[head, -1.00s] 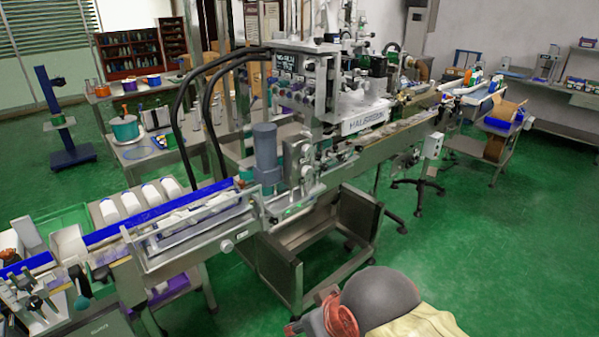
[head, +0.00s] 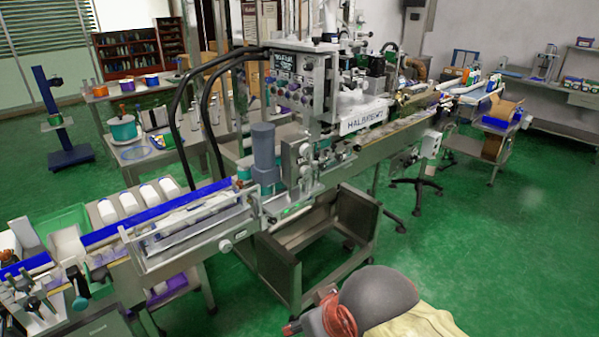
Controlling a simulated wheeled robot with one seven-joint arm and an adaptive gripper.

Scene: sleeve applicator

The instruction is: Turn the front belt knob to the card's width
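The sleeve applicator (head: 300,150) is a long grey machine with a conveyor running from lower left to upper right. A round pale knob (head: 225,246) sits on the near side of the front belt section, below its guide rails (head: 190,226). Its setting cannot be read at this size. A small dark card (head: 285,61) with light writing is on the upper control panel; its text is too small to read surely. My gripper is not in view, and nothing is seen touching the knob.
A grey open-topped bin (head: 280,270) is under the machine. Hand tools and a green crate (head: 62,221) crowd the lower left. Green floor (head: 480,260) is clear at right.

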